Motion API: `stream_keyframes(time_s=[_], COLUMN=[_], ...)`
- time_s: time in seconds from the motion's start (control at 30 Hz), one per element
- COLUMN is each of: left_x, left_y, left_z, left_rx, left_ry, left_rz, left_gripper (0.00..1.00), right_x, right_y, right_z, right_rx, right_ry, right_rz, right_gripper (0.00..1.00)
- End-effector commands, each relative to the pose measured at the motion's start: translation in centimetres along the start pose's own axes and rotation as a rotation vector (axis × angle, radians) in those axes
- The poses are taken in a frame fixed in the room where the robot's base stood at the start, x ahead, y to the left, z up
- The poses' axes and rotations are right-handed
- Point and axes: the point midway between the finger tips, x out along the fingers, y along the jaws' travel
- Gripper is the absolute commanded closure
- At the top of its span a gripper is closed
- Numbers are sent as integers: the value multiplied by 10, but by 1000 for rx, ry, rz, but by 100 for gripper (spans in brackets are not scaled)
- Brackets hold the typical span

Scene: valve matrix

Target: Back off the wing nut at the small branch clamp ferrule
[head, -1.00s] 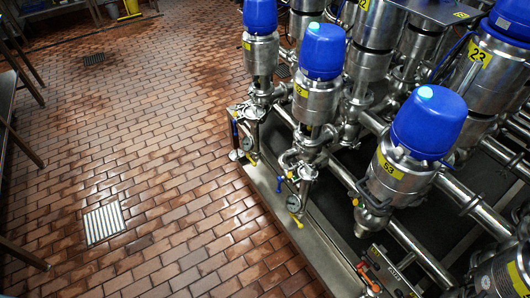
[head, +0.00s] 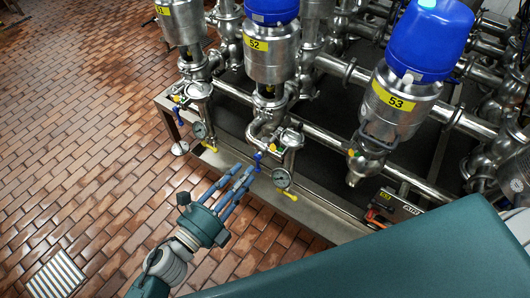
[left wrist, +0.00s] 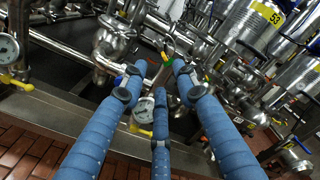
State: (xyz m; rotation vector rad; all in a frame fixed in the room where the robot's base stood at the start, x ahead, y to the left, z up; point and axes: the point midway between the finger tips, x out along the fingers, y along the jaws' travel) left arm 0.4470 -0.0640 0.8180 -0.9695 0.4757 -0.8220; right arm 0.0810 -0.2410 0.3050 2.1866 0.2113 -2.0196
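My left gripper (head: 243,178) reaches in from the lower left with its blue fingers pointing at the small branch pipework (head: 288,140) below valve 52 (head: 270,50). The fingertips are close to a small blue handle (head: 257,160) there; I cannot tell if they touch it. In the left wrist view, the fingers of this gripper (left wrist: 157,78) are spread with nothing held between them. A gauge with a yellow handle (left wrist: 143,108) shows between the fingers. The wing nut and the clamp ferrule are too small to make out surely. My right gripper is not in view.
Valve 53 (head: 402,95) stands to the right and valve 51 (head: 180,22) to the left. A steel frame edge (head: 315,207) runs below the pipes. My own teal body part covers the lower right.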

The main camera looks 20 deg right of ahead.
Motion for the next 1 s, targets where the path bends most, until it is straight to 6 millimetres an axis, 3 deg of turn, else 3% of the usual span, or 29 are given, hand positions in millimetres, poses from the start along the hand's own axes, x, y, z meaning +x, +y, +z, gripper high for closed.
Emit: stream_keyframes(time_s=[0.53, 0.7, 1.0], left_x=[90, 103, 105], left_y=[-2, -2, -1], left_z=[2, 2, 1], left_rx=[2, 1, 1], left_ry=[-2, -2, -1], left_rz=[-2, -2, -1], left_gripper=[70, 70, 70], right_x=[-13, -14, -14], right_y=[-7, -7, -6], right_z=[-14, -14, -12], right_rx=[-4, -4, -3], right_ry=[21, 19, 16], right_rz=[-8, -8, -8], right_gripper=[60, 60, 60])
